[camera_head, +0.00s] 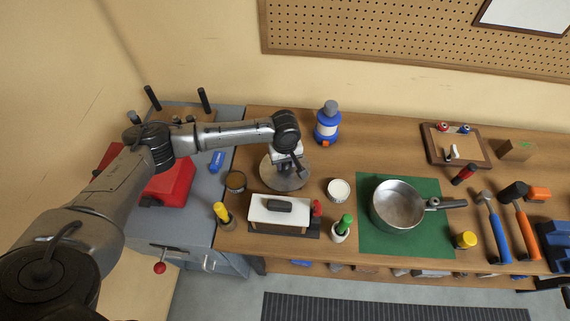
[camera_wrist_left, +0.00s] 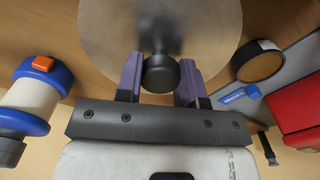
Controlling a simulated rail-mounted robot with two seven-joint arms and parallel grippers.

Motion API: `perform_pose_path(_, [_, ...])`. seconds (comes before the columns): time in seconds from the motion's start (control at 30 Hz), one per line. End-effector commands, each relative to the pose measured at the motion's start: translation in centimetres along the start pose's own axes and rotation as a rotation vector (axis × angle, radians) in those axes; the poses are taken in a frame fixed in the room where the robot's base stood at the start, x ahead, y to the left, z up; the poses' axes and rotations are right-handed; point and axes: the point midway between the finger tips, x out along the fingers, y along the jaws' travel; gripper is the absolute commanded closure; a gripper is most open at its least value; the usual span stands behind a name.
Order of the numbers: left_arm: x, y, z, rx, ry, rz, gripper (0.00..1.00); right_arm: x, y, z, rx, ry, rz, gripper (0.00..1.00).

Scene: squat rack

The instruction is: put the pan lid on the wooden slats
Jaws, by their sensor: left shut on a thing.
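The pan lid is a round grey metal disc (camera_head: 283,181) at the left part of the wooden bench; it also fills the top of the left wrist view (camera_wrist_left: 205,25). My left gripper (camera_head: 287,166) is over its middle, with its purple fingers (camera_wrist_left: 160,76) shut on either side of the lid's black knob (camera_wrist_left: 160,74). I cannot tell whether the lid touches the bench. A brown wooden surface (camera_head: 176,114) among upright black posts, likely the wooden slats, is on the grey bench at the back left, partly hidden by my left arm. My right gripper is not in view.
A blue and white bottle (camera_head: 327,124), brown tin (camera_head: 236,182), white-topped box (camera_head: 273,212) and white jar (camera_head: 338,189) surround the lid. A red box (camera_head: 168,184) lies on the grey bench. A pan (camera_head: 398,206) sits on the green mat (camera_head: 372,242).

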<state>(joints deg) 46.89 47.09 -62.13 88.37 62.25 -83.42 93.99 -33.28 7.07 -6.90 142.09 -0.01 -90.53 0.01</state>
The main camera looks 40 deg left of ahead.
Motion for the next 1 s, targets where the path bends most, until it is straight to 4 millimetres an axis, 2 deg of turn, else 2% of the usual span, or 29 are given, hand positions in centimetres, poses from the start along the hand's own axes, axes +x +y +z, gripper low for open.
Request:
perform_pose_path(0.13, [1.7, 0.0, 0.0, 0.001, 0.000, -0.001, 0.92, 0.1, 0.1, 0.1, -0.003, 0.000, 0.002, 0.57])
perform_pose_path(0.53, [2.0, 0.0, 0.1, 0.002, 0.000, 0.000, 0.92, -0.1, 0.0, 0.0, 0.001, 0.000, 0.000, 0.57])
perform_pose_path(0.57, [2.0, 0.0, 0.0, 0.002, 0.001, 0.000, 0.62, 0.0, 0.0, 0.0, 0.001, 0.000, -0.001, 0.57])
perform_pose_path(0.6, [2.0, 0.0, 0.0, 0.002, 0.001, 0.000, 0.58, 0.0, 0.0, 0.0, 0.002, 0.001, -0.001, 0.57])
perform_pose_path(0.8, [2.0, 0.0, 0.0, 0.001, 0.001, 0.000, 0.39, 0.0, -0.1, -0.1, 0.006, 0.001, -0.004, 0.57])
perform_pose_path(1.0, [2.0, 0.0, 0.0, 0.001, 0.001, 0.000, 0.39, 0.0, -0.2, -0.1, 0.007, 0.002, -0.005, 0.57])
